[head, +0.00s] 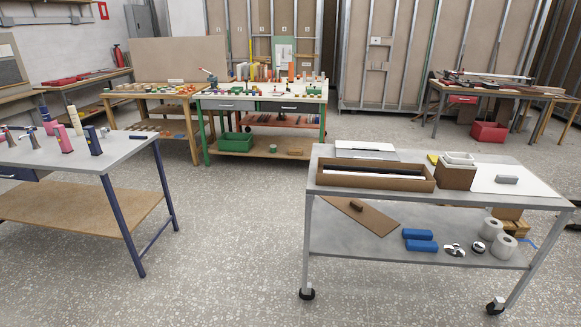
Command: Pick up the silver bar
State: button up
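On the top of a grey wheeled cart (333,188) at the right, a small grey block (507,179) lies on a white sheet near the cart's right end. A long open brown tray (372,182) on the same top holds long strips, one whitish and one dark. I cannot tell for certain which of these is the silver bar. My gripper is not in view, and nothing of my arm shows near the cart.
A brown box (455,177) with a white dish (459,158) stands between tray and sheet. The lower shelf holds blue blocks (420,245), white rolls (503,246) and a brown board (358,213). A grey table (95,155) stands left. Speckled floor (240,230) between them is clear.

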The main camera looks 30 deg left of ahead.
aim_at(373, 176)
jog(key=i+j+u, duration=0.15)
jog(key=i+u, duration=0.2)
jog(key=i, duration=0.15)
jog(key=i+u, duration=0.35)
jog(key=i, duration=0.15)
jog(key=i+z, duration=0.2)
jog(key=i, duration=0.25)
jog(key=i+j+z, duration=0.15)
jog(key=i, duration=0.3)
jog(key=i+j+z, duration=0.2)
jog(key=i, duration=0.3)
